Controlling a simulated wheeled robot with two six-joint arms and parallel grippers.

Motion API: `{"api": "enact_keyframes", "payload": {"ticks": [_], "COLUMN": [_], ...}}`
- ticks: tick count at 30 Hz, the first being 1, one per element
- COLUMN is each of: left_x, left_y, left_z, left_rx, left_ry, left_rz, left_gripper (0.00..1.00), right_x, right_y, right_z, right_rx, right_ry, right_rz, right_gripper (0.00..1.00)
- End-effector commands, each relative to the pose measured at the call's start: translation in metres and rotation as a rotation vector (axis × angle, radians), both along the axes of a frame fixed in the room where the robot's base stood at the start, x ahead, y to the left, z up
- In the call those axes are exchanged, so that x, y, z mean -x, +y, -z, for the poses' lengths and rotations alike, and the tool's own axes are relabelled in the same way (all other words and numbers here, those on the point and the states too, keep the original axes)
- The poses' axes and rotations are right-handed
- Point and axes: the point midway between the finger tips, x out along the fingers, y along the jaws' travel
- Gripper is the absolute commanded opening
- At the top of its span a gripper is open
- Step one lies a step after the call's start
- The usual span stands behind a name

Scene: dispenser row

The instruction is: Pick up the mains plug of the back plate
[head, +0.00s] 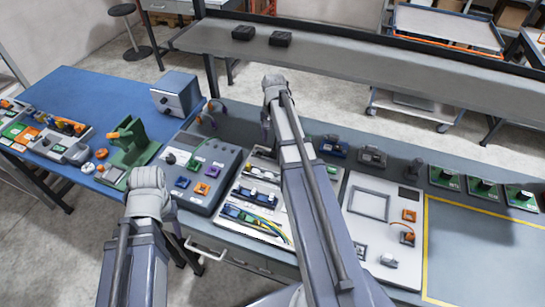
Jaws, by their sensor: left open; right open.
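A white plate (360,232) lies flat on the bench right of centre, with a square outline and orange parts on it. A thin lead curves by the orange part (407,238) on its right side, and a small pale block (389,261) sits near its front edge. Which of these is the mains plug I cannot tell. A second pale plate (237,190) with rails, modules and coloured wires lies left of it, partly covered by my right arm. My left arm rises at lower left and my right arm reaches across the middle. Neither gripper can be made out behind the arm links.
A grey panel (207,166) with coloured sockets, a green fixture (132,150) and a grey box (177,94) stand to the left. Green boards (484,190) stand at right. The yellow-outlined area (475,250) is clear. A shelf (340,60) runs behind.

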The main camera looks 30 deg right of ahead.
Motion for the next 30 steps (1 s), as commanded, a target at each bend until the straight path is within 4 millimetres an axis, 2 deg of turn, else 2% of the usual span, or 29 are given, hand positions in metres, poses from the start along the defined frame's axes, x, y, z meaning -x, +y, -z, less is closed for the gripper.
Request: {"api": "enact_keyframes", "payload": {"ticks": [1,3,11,24,30], "left_x": [0.0,0.0,0.0,0.0,0.0], "left_y": [0.0,0.0,0.0,0.0,0.0], "left_z": [0.01,0.014,0.017,0.065,0.064], "left_rx": [0.0,0.0,0.0,0.0,0.0], "left_ry": [0.0,0.0,0.0,0.0,0.0], "left_rz": [0.0,0.0,0.0,-0.002,-0.002], "left_gripper": [0.5,0.5,0.5,0.5,0.5], "right_x": [0.0,0.0,0.001,0.004,0.004], "right_y": [0.0,0.0,0.0,0.0,0.0], "right_z": [0.01,0.014,0.017,0.065,0.064], "right_rx": [0.0,0.0,0.0,0.0,0.0], "right_ry": [0.0,0.0,0.0,0.0,0.0], "right_rz": [0.0,-0.001,-0.001,-0.001,-0.001], "right_gripper": [0.68,0.68,0.68,0.68,0.68]}}
